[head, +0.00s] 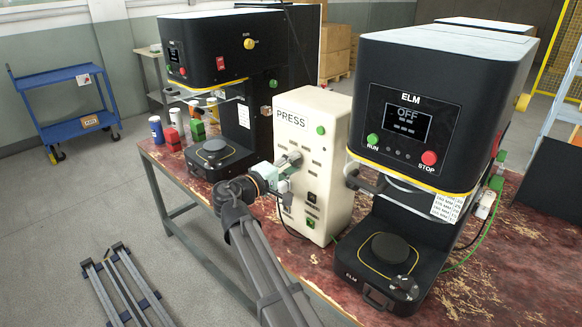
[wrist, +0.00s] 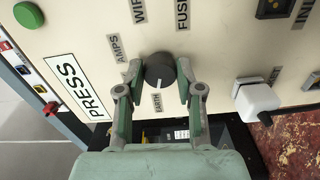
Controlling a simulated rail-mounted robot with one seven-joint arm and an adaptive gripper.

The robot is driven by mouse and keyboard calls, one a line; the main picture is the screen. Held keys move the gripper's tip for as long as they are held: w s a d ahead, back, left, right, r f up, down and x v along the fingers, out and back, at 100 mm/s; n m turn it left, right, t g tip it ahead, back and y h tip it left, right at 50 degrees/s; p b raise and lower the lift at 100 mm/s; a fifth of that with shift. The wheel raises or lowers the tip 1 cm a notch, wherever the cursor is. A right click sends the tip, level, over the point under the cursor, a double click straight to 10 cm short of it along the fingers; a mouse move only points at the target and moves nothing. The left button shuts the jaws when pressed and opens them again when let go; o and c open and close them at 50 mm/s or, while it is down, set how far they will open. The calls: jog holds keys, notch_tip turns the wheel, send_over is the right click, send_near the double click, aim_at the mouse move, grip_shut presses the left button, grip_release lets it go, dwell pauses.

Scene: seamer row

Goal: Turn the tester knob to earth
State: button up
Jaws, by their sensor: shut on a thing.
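The tester is a cream box (head: 318,120) marked PRESS, standing on the bench between two black machines. In the wrist view its round dark knob (wrist: 160,70) sits on the cream face (wrist: 215,60), with labels AMPS, WIRE, FUSE and EARTH around it. The EARTH label (wrist: 157,104) is on the gripper's side of the knob. The knob has a light mark, but its exact heading is hard to tell. My gripper (wrist: 160,82) is shut on the knob, one finger on each side. In the head view my gripper (head: 285,176) is at the tester's face and the knob cannot be made out.
A white block-shaped part (wrist: 257,100) sticks out beside the right finger. A green button (wrist: 28,14) is at the upper left. The black ELM machine (head: 405,105) stands close on the right, another black machine (head: 215,55) on the left. Small coloured containers (head: 172,137) stand at the bench's left end.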

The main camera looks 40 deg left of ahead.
jog(key=o, duration=1.2)
jog(key=shift+c, duration=0.2)
jog(key=shift+s, duration=0.1)
jog(key=s+a, duration=0.1)
jog(key=s, duration=1)
jog(key=shift+s, duration=0.35)
